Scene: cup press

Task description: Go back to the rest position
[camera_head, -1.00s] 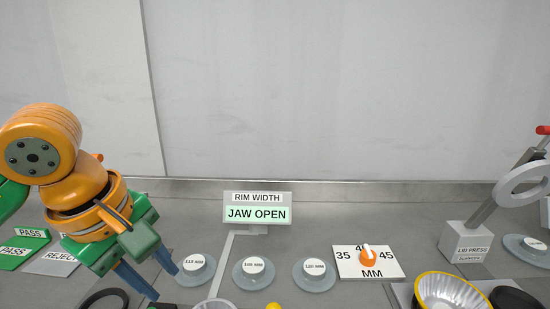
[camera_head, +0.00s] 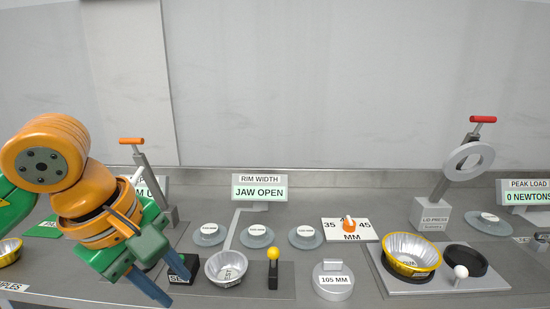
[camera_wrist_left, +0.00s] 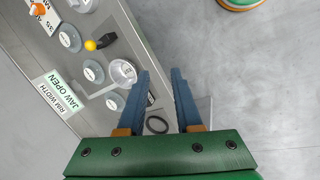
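My left gripper (camera_head: 164,284) shows at the left of the head view, green and orange with blue fingers, pointing down over the front left of the counter. In the left wrist view its two blue fingers (camera_wrist_left: 160,88) are spread apart with nothing between them, so it is open and empty. A silver foil cup (camera_head: 226,268) stands on the counter to the right of the gripper, apart from it; it also shows in the left wrist view (camera_wrist_left: 123,71). My right gripper is in neither view.
A yellow-rimmed foil cup (camera_head: 411,256) sits in the tray under the lid press (camera_head: 431,216). A yellow-knobbed lever (camera_head: 273,268), a 105 MM weight-like block (camera_head: 333,281) and a dial plate (camera_head: 350,229) stand mid-counter. The display (camera_head: 259,188) reads JAW OPEN.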

